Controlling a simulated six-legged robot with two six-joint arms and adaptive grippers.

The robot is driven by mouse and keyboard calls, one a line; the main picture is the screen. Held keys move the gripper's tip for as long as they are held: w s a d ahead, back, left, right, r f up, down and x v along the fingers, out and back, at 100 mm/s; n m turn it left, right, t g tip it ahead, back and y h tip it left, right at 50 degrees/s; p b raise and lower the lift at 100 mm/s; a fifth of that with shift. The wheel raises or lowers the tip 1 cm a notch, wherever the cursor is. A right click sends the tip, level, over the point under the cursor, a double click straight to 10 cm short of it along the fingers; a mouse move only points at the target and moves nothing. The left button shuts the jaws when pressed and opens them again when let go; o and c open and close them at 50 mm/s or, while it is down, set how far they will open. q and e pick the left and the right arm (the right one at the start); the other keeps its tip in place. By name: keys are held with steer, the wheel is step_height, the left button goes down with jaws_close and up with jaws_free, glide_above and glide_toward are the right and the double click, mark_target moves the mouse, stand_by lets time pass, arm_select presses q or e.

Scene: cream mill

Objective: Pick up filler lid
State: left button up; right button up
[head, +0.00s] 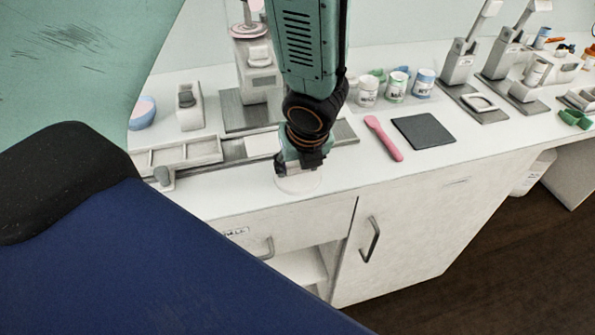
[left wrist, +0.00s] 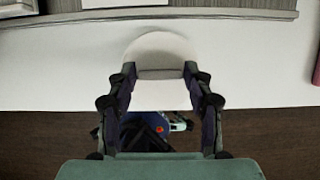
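The filler lid looks like a pale round disc (head: 298,184) at the front edge of the counter. In the left wrist view the disc (left wrist: 160,48) has a grey raised bar across it. My left gripper (head: 298,164) points down right over the lid and hides part of it. In the left wrist view its two fingertips (left wrist: 160,72) stand at either end of the bar, with a gap as wide as the bar. I cannot tell whether they press on it. The lid appears to rest on the counter. My right gripper is not in view.
The white counter (head: 345,178) has a pink spoon (head: 383,138), a dark square mat (head: 423,131) and several labelled jars (head: 396,86) to the right. A long pale tray (head: 180,152) lies to the left. A cabinet door (head: 400,235) is below the edge.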

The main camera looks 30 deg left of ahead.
mark_target(298, 175)
arm_select(q)
steer(key=shift+s, duration=0.1)
steer(key=shift+c, duration=1.4)
steer(key=c, duration=0.3)
step_height(298, 175, up, 10)
steer(key=p, duration=0.7)
steer(key=shift+f+p, duration=0.1)
steer(key=shift+p, duration=0.3)
